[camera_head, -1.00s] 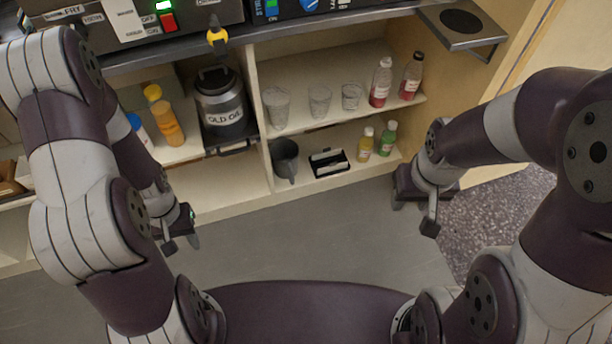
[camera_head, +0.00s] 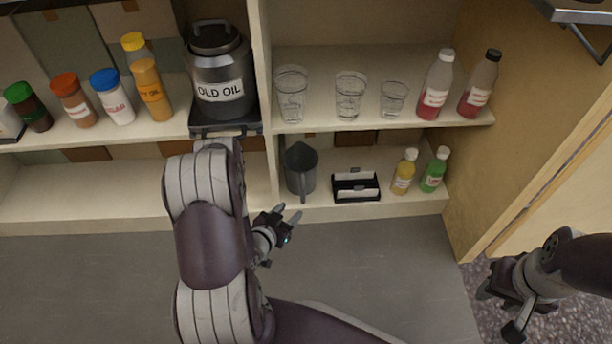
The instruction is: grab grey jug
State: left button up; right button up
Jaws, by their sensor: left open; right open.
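The grey jug (camera_head: 301,170) stands upright on the lower shelf, just right of the upright divider. Its handle faces the front. My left gripper (camera_head: 291,214) is open and empty, just in front of the lower shelf edge and a little below and left of the jug, apart from it. My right gripper (camera_head: 500,311) is open and empty at the lower right, over the speckled floor, far from the jug.
A black and white holder (camera_head: 356,187) stands right of the jug, then a yellow bottle (camera_head: 403,173) and a green bottle (camera_head: 434,171). The divider (camera_head: 262,60) is close on the jug's left. Glasses (camera_head: 349,96) stand on the shelf above. The left lower shelf (camera_head: 80,192) is mostly clear.

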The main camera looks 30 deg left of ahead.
aim_at(302, 198)
pick_arm(q)
jog(key=b+x, duration=0.1)
jog(key=x, duration=0.1)
jog(key=b+x, duration=0.2)
jog(key=x, duration=0.1)
jog(key=b+x, duration=0.2)
jog(key=x, duration=0.1)
jog(key=shift+a+f, duration=0.25)
jog(key=shift+r, duration=0.2)
grip_shut()
